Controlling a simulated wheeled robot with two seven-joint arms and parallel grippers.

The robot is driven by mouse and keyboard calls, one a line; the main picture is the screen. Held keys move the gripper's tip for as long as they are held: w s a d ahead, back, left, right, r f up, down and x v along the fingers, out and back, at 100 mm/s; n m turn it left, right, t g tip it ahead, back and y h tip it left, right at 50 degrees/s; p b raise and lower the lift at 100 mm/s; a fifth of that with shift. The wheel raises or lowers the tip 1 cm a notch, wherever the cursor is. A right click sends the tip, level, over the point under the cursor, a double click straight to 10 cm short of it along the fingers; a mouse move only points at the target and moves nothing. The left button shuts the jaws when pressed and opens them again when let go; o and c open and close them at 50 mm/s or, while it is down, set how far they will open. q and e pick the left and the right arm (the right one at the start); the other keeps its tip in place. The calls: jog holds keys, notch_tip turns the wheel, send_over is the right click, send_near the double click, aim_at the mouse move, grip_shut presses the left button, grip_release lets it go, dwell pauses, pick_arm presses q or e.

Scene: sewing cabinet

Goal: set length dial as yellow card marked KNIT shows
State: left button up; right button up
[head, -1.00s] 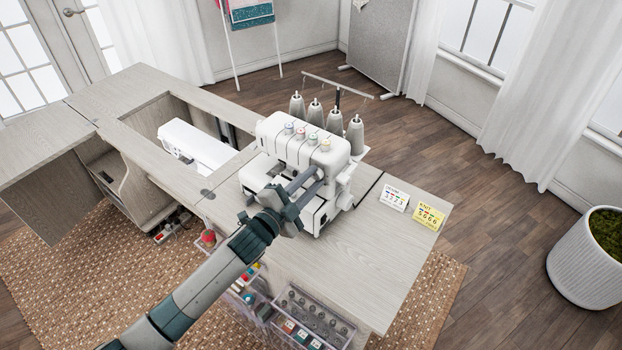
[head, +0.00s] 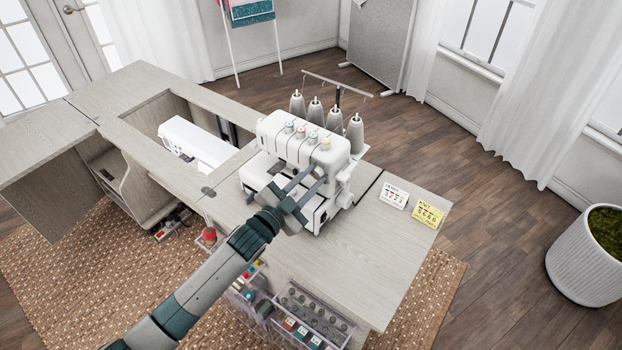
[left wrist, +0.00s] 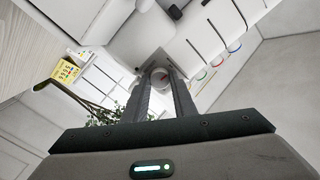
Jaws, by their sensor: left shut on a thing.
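The white serger (head: 300,142) stands on the cabinet top, with several coloured dials along its upper front. My left gripper (head: 312,176) reaches its lower front from the left. In the left wrist view its two fingers (left wrist: 160,72) are shut on a small round dial (left wrist: 160,74), whose face is mostly hidden between the fingertips. I cannot read any setting on it. The yellow card marked KNIT (head: 428,214) stands on the table to the right of the serger and also shows in the left wrist view (left wrist: 67,70). Its small figures are hard to read. My right gripper is out of view.
A white card (head: 394,196) stands beside the yellow one. Several thread cones (head: 335,119) stand behind the serger. A white sewing machine (head: 198,146) sits in the cabinet opening. Clear bins (head: 310,318) hang below the front edge.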

pick_arm(q)
jog(key=o, duration=1)
jog(key=shift+o, duration=0.2)
jog(key=shift+s+a+f, duration=0.1)
jog(key=shift+s+a, duration=0.3)
jog(key=shift+s, duration=0.1)
jog(key=b+v, duration=0.5)
jog(key=v, duration=1.1)
